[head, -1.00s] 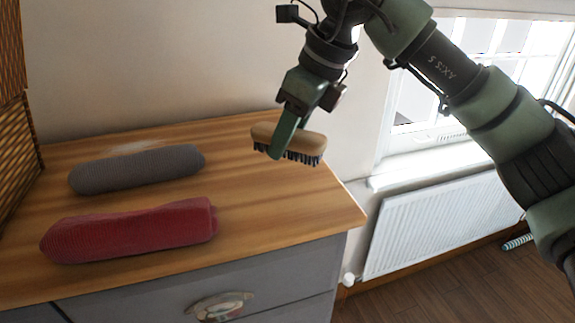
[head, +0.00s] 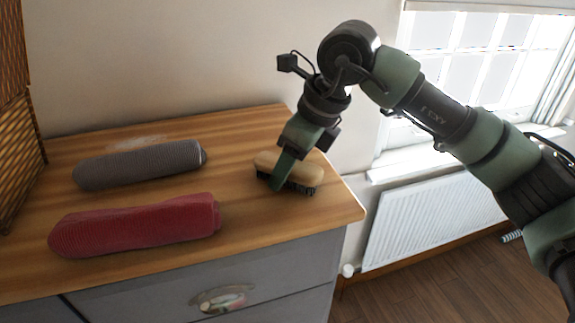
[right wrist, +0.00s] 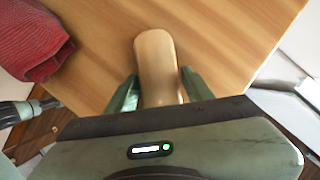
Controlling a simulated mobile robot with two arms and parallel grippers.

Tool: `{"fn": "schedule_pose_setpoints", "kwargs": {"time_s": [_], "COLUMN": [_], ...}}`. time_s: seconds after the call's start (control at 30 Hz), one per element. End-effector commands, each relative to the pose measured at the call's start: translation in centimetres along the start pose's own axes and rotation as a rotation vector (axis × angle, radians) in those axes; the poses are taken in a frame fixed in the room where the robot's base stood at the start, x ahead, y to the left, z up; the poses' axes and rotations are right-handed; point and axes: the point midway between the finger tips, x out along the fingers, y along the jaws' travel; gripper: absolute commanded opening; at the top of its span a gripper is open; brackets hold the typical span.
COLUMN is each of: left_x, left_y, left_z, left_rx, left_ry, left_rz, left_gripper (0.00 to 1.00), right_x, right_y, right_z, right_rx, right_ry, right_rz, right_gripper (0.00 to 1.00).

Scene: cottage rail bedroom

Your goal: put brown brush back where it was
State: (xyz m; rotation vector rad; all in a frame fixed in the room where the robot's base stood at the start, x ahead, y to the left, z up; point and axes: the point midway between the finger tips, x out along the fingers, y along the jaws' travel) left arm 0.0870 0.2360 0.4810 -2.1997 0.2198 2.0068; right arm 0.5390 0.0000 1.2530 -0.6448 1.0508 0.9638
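The brown brush (head: 303,172) has a light wooden back and dark bristles facing down. It is at the right end of the wooden dresser top (head: 245,212), at or just above the surface; I cannot tell if the bristles touch. My right gripper (head: 281,177) comes down on it from above, with a finger on each side. In the right wrist view the brush (right wrist: 157,62) lies between the two fingers (right wrist: 158,90); narrow gaps seem to show near the fingertips, but the contact is partly hidden. My left gripper is not in view.
A grey rolled cloth (head: 138,166) and a red rolled cloth (head: 135,226) lie on the dresser left of the brush. A woven basket (head: 18,130) stands at the far left. A radiator (head: 425,215) is beyond the dresser's right edge.

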Motion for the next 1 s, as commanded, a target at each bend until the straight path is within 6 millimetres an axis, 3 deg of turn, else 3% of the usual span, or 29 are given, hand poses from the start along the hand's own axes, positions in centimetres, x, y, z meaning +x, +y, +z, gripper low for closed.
{"fn": "schedule_pose_setpoints", "kwargs": {"time_s": [0.4,0.47,1.0], "left_x": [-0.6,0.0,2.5], "left_y": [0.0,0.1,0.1], "left_z": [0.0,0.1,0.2], "left_rx": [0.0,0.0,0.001], "left_ry": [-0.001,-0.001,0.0], "left_rz": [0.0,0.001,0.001], "left_gripper": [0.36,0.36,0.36], "right_x": [-0.5,-0.9,-11.0], "right_y": [0.0,-0.1,0.0], "right_z": [0.2,0.1,0.1], "right_rx": [0.0,0.0,0.0], "right_ry": [0.0,-0.001,-0.001], "right_rz": [0.0,-0.002,-0.002], "right_gripper": [0.63,0.63,0.63]}}
